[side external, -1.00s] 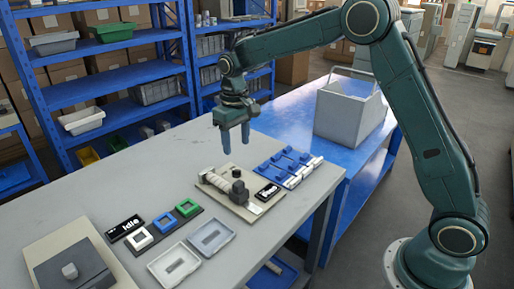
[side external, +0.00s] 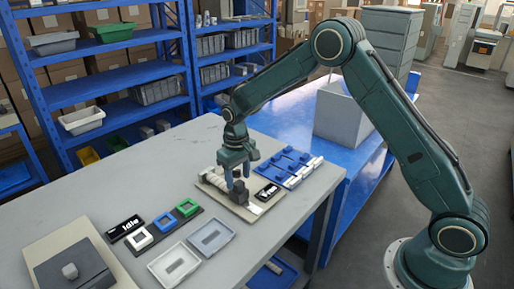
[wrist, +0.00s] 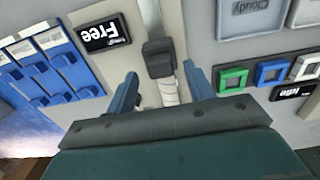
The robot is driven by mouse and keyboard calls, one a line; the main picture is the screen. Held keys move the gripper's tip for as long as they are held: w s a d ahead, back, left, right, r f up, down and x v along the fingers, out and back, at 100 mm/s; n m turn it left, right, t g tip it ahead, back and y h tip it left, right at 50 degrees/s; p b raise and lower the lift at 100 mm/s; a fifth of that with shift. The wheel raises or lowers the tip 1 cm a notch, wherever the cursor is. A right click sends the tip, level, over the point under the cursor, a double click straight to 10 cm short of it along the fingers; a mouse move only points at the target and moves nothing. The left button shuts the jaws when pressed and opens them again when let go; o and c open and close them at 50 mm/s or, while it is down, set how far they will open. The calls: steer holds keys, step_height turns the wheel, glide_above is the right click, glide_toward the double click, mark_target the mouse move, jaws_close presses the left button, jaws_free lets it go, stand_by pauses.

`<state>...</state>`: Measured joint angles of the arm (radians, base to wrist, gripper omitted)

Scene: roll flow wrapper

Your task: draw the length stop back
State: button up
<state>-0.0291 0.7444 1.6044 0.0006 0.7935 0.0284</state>
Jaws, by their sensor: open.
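The length stop, a black block with a knob, (side external: 239,194) stands on a beige plate (side external: 252,215) at the middle of the grey bench. In the wrist view the black block (wrist: 159,62) lies just beyond the fingertips, at the end of a pale rod-like piece (wrist: 169,92). My gripper (side external: 237,182) is low over the plate, fingers pointing down around the block's top in the side view. In the wrist view its two blue fingers (wrist: 161,84) are apart, one on each side of the pale piece. I cannot tell whether a finger touches the block.
An "Idle" label (side external: 124,228), coloured frames (side external: 164,220) and grey trays (side external: 211,236) lie left. A grey bin (side external: 343,112) stands behind on the blue table.

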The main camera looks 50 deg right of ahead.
steer(key=shift+f, duration=0.85)
jaws_close()
steer(key=shift+s, duration=1.25)
jaws_free()
steer(key=shift+r, duration=0.15)
